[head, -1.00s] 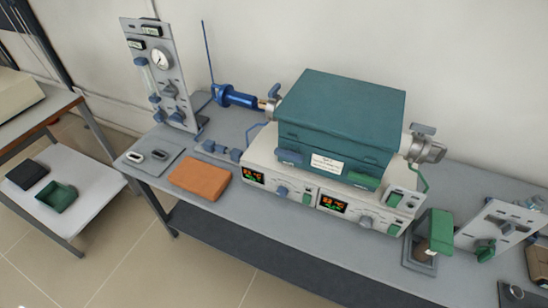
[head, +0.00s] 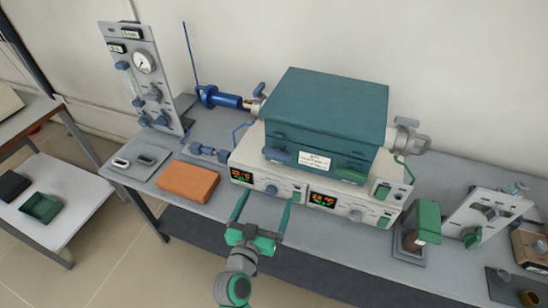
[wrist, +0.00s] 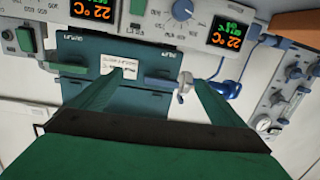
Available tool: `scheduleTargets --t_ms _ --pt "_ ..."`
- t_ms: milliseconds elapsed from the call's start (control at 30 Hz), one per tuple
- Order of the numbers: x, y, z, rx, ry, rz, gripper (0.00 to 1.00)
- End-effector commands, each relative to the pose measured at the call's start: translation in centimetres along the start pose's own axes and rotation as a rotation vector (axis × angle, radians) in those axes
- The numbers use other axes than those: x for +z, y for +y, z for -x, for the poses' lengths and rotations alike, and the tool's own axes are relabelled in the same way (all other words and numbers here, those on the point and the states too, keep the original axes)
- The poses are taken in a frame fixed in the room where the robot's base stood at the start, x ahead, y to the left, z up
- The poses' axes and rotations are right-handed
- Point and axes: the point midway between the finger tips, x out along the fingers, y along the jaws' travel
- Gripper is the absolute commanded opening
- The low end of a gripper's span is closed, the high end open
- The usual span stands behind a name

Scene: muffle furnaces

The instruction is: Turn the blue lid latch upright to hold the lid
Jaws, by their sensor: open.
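The teal furnace box (head: 330,105) sits on a pale control unit. The blue lid latch (head: 281,155) lies flat, lengthwise along the left of its front face. In the upside-down wrist view the blue latch (wrist: 150,85) shows between my fingers. A green latch (head: 351,174) lies flat at the right of the same face, beyond a white label (head: 314,161). My gripper (head: 266,197) is open and empty, in front of the control unit and short of the latch. Its fingers point toward the furnace and do not visibly touch anything.
The control unit (head: 268,178) has lit displays and knobs below the latches. An orange block (head: 188,181) lies to the left. A blue tube fitting (head: 222,98) and a gauge panel (head: 143,75) stand further left. A green-topped device (head: 427,222) stands to the right.

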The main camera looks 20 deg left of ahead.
Motion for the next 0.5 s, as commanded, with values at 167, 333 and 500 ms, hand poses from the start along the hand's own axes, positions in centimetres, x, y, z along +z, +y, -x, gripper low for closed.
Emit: scheduleTargets --t_ms 167,333,500 --pt "-4.0 -1.6 -1.9 0.045 0.053 -0.037 0.94" --pt "-5.3 -2.0 -2.6 0.064 0.069 -0.052 0.94" --pt "-5.5 -1.9 -4.3 0.067 0.071 -0.052 0.94"
